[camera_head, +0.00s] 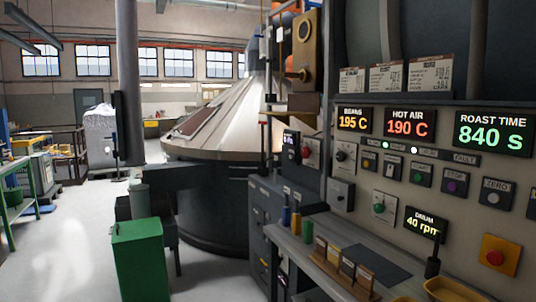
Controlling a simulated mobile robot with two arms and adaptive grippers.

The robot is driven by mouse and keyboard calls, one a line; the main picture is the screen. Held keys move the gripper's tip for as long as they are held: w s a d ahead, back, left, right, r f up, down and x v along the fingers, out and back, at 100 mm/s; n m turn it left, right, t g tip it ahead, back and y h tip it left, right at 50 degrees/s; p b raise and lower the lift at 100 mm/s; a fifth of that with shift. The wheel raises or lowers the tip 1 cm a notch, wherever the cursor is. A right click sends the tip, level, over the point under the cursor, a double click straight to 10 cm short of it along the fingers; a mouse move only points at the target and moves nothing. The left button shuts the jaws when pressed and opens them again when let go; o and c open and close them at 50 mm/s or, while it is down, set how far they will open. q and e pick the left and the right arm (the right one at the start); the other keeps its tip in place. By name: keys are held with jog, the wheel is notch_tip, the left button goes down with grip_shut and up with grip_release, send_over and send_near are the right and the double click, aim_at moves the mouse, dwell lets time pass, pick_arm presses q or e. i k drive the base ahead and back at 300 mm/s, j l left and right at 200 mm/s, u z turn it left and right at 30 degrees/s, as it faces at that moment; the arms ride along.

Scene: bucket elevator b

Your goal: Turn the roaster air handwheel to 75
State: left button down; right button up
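I cannot clearly make out a handwheel marked as roaster air in this view. The roaster control panel (450,160) fills the right side, with lit displays reading beans 195 C, hot air 190 C, roast time 840 s and drum 40 rpm. A small box with a red knob (309,152) and a small display (291,145) stand at the panel's left edge. A brass-coloured fitting (306,40) hangs above them, with an orange rounded part (292,66) beside it. Neither of my grippers is in view.
A narrow shelf (290,241) with small coloured containers runs below the panel. A large cone-topped machine (215,125) stands in the middle, behind a green bin (142,262). A grey column (128,80) rises left of it. The floor (60,255) at the left is open.

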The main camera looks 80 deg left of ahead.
aim_at(306, 152)
jog(key=u, duration=2.5)
jog(key=i+j+z, duration=0.1)
jog(key=z, duration=0.25)
jog(key=i+j+z, duration=0.15)
jog(key=z, duration=0.2)
jog(key=i+j+z, duration=0.1)
jog(key=z, duration=0.2)
jog(key=i+j+z, duration=0.15)
jog(key=j, duration=0.35)
jog(key=i+j+z, duration=0.1)
jog(key=j, duration=0.4)
jog(key=i+j+z, duration=0.15)
jog(key=j, duration=0.35)
jog(key=i+j+z, duration=0.15)
jog(key=j, duration=0.4)
jog(key=j+z, duration=0.15)
jog(key=j, duration=0.35)
jog(key=i, duration=0.05)
